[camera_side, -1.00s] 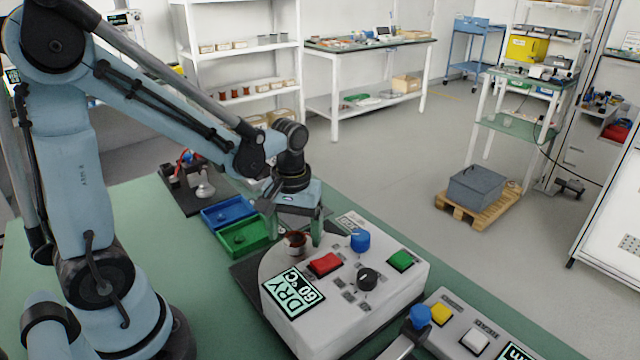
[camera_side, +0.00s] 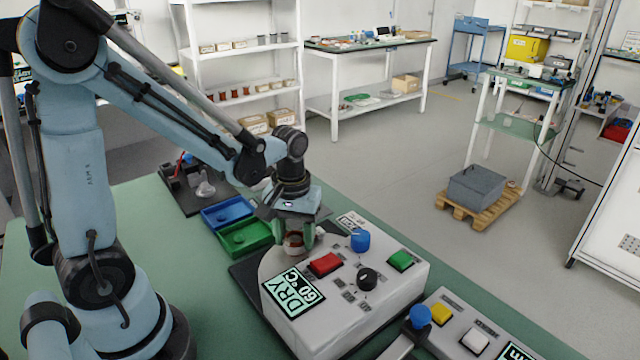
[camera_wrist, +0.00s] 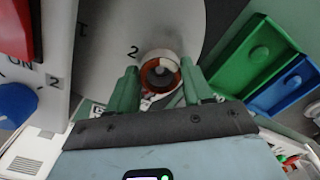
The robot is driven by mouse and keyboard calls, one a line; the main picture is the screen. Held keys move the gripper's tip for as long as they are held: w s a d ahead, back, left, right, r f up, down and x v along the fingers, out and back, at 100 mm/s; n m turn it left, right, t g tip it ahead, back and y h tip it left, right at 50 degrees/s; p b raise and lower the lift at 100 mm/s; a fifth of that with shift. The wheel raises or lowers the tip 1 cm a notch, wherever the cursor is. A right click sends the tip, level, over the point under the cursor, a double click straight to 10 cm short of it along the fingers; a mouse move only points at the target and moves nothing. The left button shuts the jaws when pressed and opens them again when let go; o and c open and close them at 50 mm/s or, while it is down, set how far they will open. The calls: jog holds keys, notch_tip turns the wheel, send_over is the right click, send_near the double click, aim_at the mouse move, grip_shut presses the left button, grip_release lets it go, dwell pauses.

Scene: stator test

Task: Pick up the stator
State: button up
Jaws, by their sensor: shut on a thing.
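The stator (camera_side: 294,243) is a small ring with copper-red windings on the rounded left end of the white test machine (camera_side: 345,315). In the wrist view the stator (camera_wrist: 160,72) shows as an orange-red ring with a pale part and a dark centre. My gripper (camera_side: 299,238) is over the stator, its green fingers down on either side of it. In the wrist view my gripper (camera_wrist: 160,85) has a finger on each side of the ring, shut on it. I cannot tell whether the stator is lifted off the machine.
A green tray (camera_side: 246,250) and a blue tray (camera_side: 228,226) lie just left of the machine. The machine's top carries a red button (camera_side: 325,264), a blue knob (camera_side: 360,240), a black knob (camera_side: 367,279) and a green button (camera_side: 400,260). A second control box (camera_side: 480,335) stands at the front right.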

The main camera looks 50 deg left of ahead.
jog(key=shift+r, duration=0.75)
notch_tip(320, 180, up, 2)
jog(key=shift+r, duration=0.15)
jog(key=s+d+r, duration=0.1)
jog(key=d+r, duration=0.1)
jog(key=d, duration=0.1)
jog(key=s+d+r, duration=0.2)
jog(key=d, duration=0.1)
jog(key=s+d+r, duration=0.1)
jog(key=d+r, duration=0.2)
jog(key=d, duration=0.1)
jog(key=shift+s+d, duration=0.1)
jog(key=shift+s, duration=0.15)
jog(key=s+a+f+n, duration=0.1)
jog(key=a+f, duration=0.1)
jog(key=a, duration=0.9)
jog(key=s+a+f+n, duration=0.1)
jog(key=a+f, duration=0.2)
jog(key=a, duration=0.8)
jog(key=shift+s+d+f, duration=0.1)
jog(key=shift+s+f, duration=0.05)
jog(key=shift+f, duration=1)
jog(key=shift+s+d+f, duration=0.1)
jog(key=shift+f, duration=1.05)
jog(key=shift+f, duration=0.1)
jog(key=shift+f, duration=0.35)
